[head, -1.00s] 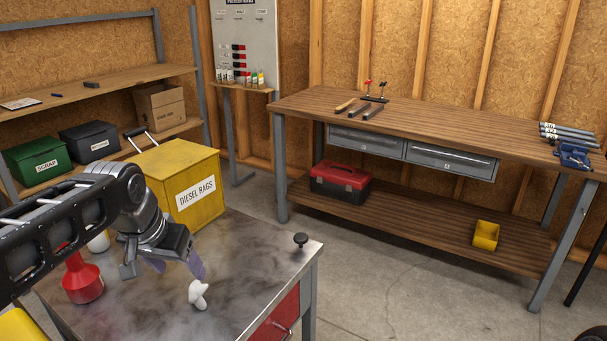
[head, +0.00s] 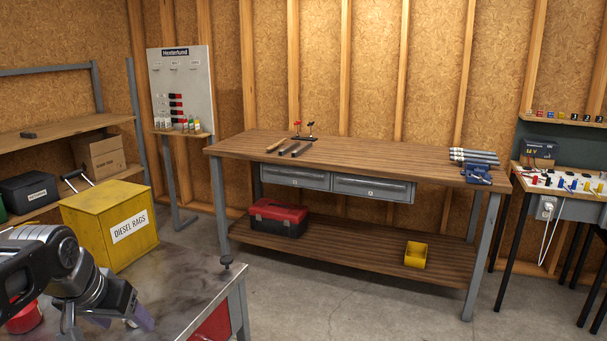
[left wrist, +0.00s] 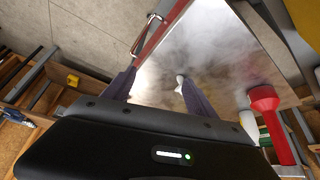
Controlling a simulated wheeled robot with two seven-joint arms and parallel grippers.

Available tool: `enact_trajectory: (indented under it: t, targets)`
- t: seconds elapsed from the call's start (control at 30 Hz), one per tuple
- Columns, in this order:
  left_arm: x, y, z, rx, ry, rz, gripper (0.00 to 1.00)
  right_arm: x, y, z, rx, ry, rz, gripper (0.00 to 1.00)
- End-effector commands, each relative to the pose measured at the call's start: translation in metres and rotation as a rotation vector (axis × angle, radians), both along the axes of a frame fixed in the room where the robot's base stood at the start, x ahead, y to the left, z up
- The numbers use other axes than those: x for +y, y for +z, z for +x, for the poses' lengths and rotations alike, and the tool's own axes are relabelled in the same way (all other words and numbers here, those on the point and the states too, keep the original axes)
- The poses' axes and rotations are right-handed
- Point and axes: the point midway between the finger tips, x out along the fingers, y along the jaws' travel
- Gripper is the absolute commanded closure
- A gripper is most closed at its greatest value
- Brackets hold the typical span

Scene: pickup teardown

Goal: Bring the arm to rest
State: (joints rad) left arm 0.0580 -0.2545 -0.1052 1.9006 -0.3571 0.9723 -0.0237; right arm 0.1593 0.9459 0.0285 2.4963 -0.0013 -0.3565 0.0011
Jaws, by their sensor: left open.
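My left gripper (head: 118,320) is above the metal-topped cart (head: 186,290) at the lower left of the head view. Its jaws are open, with two purple-grey fingers apart. The left wrist view shows both fingers (left wrist: 158,95) with the cart top beyond them. A small white object (left wrist: 180,84) stands on the cart, seen between the fingers near the right one; I cannot tell its distance from them. My right gripper is in neither view.
A yellow DIESEL RAGS bin (head: 85,232) stands behind the cart. A black knob (head: 226,262) is at the cart's corner. Open floor (head: 330,290) lies before the wooden workbench (head: 370,160).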

Motion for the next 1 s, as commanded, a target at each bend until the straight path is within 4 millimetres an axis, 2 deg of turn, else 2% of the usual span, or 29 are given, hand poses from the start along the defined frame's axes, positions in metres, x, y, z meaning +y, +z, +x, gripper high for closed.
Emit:
enact_trajectory:
  t: [0.27,0.37,0.47,0.57,0.63,0.77,0.8,0.87,0.9,0.97,1.0]
  targets:
    - [-0.015,0.001,0.037,-0.155,-0.008,-0.027,0.34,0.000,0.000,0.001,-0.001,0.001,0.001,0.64]
    - [-0.031,-0.014,0.056,-0.200,-0.022,-0.050,0.34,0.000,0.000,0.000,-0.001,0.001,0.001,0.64]
    - [-0.052,-0.041,0.075,-0.231,-0.038,-0.082,0.34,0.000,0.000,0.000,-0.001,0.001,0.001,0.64]
    - [-0.078,-0.078,0.090,-0.241,-0.051,-0.120,0.34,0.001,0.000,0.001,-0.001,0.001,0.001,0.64]
    - [-0.099,-0.112,0.096,-0.238,-0.058,-0.152,0.34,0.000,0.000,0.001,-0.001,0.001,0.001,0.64]
    - [-0.147,-0.199,0.090,-0.190,-0.060,-0.224,0.34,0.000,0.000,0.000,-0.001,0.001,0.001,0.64]
    - [-0.162,-0.228,0.082,-0.168,-0.056,-0.247,0.34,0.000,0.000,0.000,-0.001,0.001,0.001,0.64]
    - [-0.183,-0.270,0.065,-0.124,-0.048,-0.277,0.34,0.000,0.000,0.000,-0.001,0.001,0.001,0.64]
    - [-0.196,-0.296,0.050,-0.092,-0.042,-0.295,0.34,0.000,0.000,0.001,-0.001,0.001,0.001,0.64]
    - [-0.214,-0.334,0.022,-0.034,-0.033,-0.319,0.34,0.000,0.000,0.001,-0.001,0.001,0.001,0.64]
    - [-0.226,-0.357,0.002,0.008,-0.028,-0.333,0.34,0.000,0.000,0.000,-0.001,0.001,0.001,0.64]
